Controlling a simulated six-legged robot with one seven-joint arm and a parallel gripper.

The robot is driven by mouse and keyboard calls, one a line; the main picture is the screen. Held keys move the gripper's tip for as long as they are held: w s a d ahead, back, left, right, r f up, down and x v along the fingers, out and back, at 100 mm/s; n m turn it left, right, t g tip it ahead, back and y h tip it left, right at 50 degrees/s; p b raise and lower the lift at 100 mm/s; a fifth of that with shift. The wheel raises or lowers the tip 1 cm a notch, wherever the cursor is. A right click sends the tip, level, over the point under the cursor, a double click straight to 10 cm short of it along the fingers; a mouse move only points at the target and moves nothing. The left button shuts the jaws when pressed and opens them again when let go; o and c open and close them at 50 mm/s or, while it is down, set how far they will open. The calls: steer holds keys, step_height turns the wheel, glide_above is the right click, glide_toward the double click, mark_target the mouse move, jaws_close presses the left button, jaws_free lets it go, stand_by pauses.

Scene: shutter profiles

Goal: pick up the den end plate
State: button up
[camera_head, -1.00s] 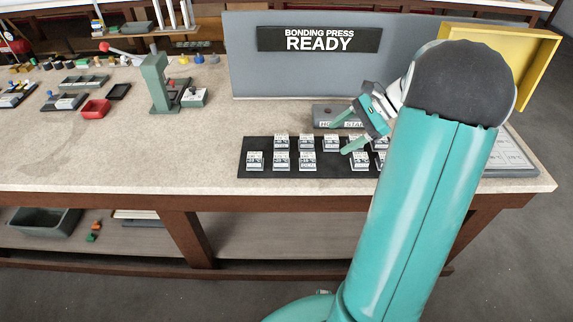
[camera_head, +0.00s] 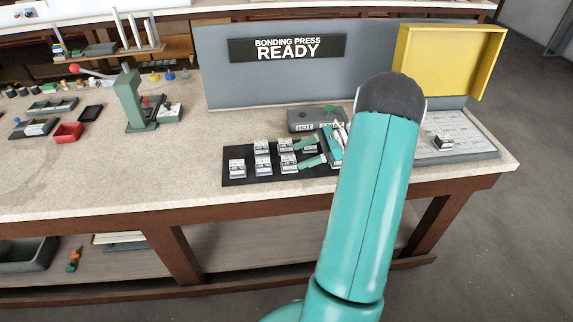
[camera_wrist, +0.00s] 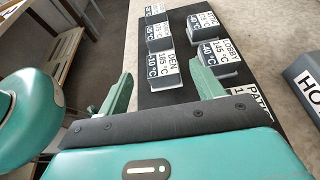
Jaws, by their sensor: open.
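The den end plate (camera_wrist: 165,70) is a small grey block with a white label reading DEN. It sits on a black mat (camera_wrist: 190,95), nearest me in the left column of the wrist view. In the head view it appears to be the right-hand front-row block (camera_head: 289,164). My gripper (camera_wrist: 162,70) is open and empty. In the wrist view its two green fingers flank the den plate with gaps on both sides; I cannot tell their exact height. In the head view my gripper (camera_head: 300,155) is just right of the block, partly hidden by my arm.
Several similar labelled plates, one of them beside the right finger (camera_wrist: 218,55), stand close by on the mat. A grey hot stage (camera_head: 310,120) is behind. The yellow-lidded press (camera_head: 448,60) at right has a block (camera_head: 444,142) on its base. Open bench lies left.

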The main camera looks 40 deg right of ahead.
mark_target(292, 160)
steer(key=x, duration=0.7)
steer(key=shift+d+f, duration=0.15)
steer(key=shift+f, duration=0.15)
steer(key=c, duration=1.1)
